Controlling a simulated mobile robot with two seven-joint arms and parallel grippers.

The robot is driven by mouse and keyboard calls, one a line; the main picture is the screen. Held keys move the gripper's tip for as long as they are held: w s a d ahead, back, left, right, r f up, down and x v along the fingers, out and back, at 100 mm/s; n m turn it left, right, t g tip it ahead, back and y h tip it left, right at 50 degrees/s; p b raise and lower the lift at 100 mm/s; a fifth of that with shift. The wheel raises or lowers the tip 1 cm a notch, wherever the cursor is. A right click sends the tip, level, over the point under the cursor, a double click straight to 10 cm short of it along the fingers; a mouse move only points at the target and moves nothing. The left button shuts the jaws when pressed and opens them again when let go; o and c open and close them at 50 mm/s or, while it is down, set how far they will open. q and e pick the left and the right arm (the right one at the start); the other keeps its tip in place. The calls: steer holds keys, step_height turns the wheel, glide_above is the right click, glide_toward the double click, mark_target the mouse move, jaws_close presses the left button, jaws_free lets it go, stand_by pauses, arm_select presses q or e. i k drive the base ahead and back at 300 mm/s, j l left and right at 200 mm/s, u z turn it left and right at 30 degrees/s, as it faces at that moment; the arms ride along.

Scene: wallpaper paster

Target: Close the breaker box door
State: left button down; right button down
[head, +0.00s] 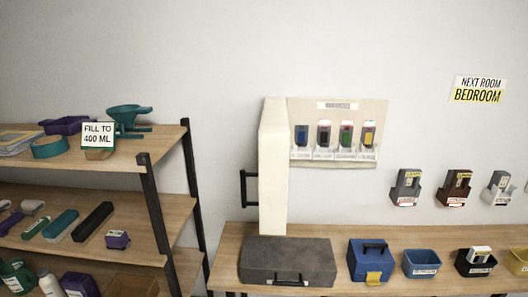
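The cream breaker box (333,163) is on the wall above the table, with several coloured switches showing inside it. Its door (273,170) stands open at the box's left side, swung out from the wall and seen at a steep angle. A black handle (244,188) sticks out from the left of the door. Neither of my grippers is in the head view.
A wooden table (228,240) below holds a dark case (287,262), a blue toolbox (371,261) and small bins. The case stands just below the door. A shelf unit (150,200) with supplies stands left. Holders (406,187) hang on the wall at right.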

mark_target(274, 134)
steer(key=j+z, duration=0.4)
steer(key=j, duration=0.25)
steer(key=j+z, duration=0.4)
steer(key=j, duration=0.25)
steer(key=i+j+u, duration=0.1)
steer(key=u, duration=0.35)
